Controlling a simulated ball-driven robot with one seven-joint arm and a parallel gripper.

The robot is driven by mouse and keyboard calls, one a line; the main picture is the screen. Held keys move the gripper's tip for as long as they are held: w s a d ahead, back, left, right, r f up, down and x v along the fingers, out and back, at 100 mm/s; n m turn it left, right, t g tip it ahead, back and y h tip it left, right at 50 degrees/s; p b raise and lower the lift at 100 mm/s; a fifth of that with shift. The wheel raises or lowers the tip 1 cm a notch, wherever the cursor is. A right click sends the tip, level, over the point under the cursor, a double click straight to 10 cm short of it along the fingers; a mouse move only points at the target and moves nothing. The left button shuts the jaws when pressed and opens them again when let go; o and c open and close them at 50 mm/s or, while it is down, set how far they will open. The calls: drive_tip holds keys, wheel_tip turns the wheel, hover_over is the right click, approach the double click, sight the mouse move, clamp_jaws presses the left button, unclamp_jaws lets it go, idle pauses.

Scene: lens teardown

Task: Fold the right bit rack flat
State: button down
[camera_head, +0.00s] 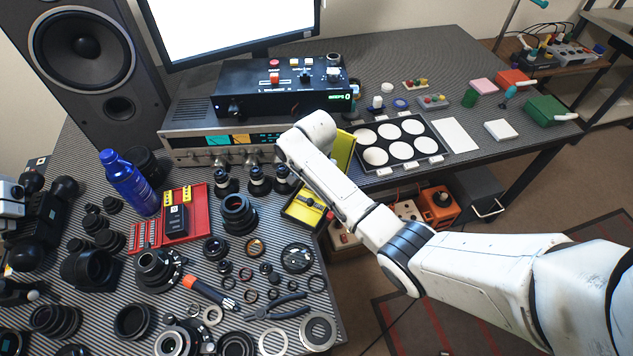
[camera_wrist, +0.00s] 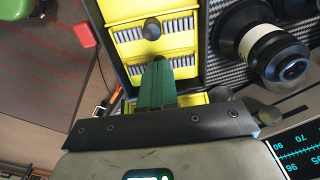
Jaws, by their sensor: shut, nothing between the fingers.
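A yellow and black bit case (camera_head: 299,212) stands open at the table edge, with its yellow lid (camera_head: 344,150) raised behind my arm. The wrist view shows two yellow bit racks with rows of grey bits, an upper one (camera_wrist: 126,36) and a lower one (camera_wrist: 186,61). A dark round knob sits at the middle of the upper rack. I cannot tell for sure which is the right rack, nor how far either is tilted. My gripper (camera_wrist: 158,68) is shut and empty, its green fingertips over the lower rack. In the head view my arm hides the gripper and part of the case.
Several lenses stand just beside the case, one with a white band (camera_wrist: 269,49) close by in the wrist view. A stereo receiver (camera_head: 220,148) is behind. A black mat with white discs (camera_head: 412,128) lies to the right. Lens parts and pliers (camera_head: 277,311) crowd the front table.

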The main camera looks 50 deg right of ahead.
wheel_tip(320, 180, up, 14)
drive_tip(key=p, duration=0.2)
drive_tip(key=shift+a, duration=0.25)
drive_tip(key=shift+a+f, duration=0.1)
drive_tip(key=shift+f, duration=0.05)
drive_tip(key=s+a+f+n, duration=0.5)
drive_tip(key=s+a+f, duration=0.1)
drive_tip(key=a, duration=0.3)
drive_tip(key=s+a+n, duration=0.3)
drive_tip(key=s+n, duration=0.2)
drive_tip(key=s, duration=0.5)
drive_tip(key=s+a+n, duration=0.3)
drive_tip(key=s+n, duration=0.2)
drive_tip(key=s, duration=0.6)
drive_tip(key=shift+a+f+t+b, duration=0.3)
drive_tip(key=shift+f+t+b, duration=0.05)
drive_tip(key=shift+t, duration=0.05)
